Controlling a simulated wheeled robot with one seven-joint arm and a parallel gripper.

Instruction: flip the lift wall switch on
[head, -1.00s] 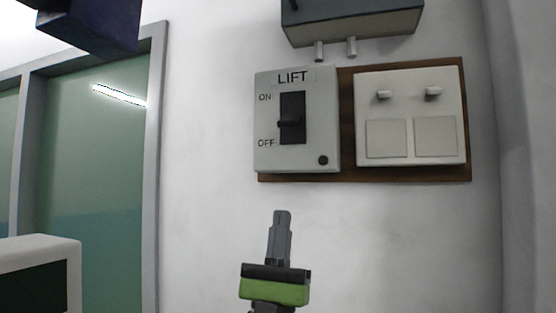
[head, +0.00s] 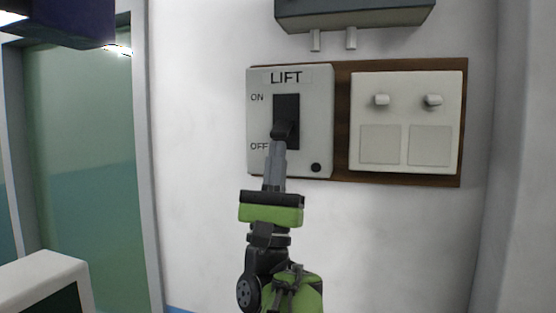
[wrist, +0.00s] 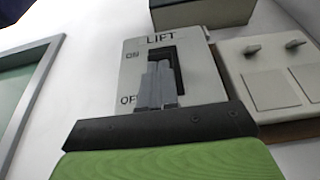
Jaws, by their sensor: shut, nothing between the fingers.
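The lift switch box (head: 321,110) is a light grey plate on the wall, marked LIFT, with ON above and OFF below. Its dark lever (head: 284,130) sits low in the black slot (head: 286,104), towards OFF. My gripper (head: 277,148) is shut and empty, pointing up, with its fingertips just below the lever in the head view. Whether the tips touch the lever I cannot tell. In the wrist view, my gripper (wrist: 158,68) covers much of the slot, and the lever is hidden behind the fingers. The switch box (wrist: 134,72) shows around them.
A white plate (head: 406,112) with two small knobs is right of the switch on the same wooden board (head: 342,125). A dark grey box (head: 355,14) hangs above. A glass door (head: 80,150) is at left, with a white-edged object (head: 45,277) low in front.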

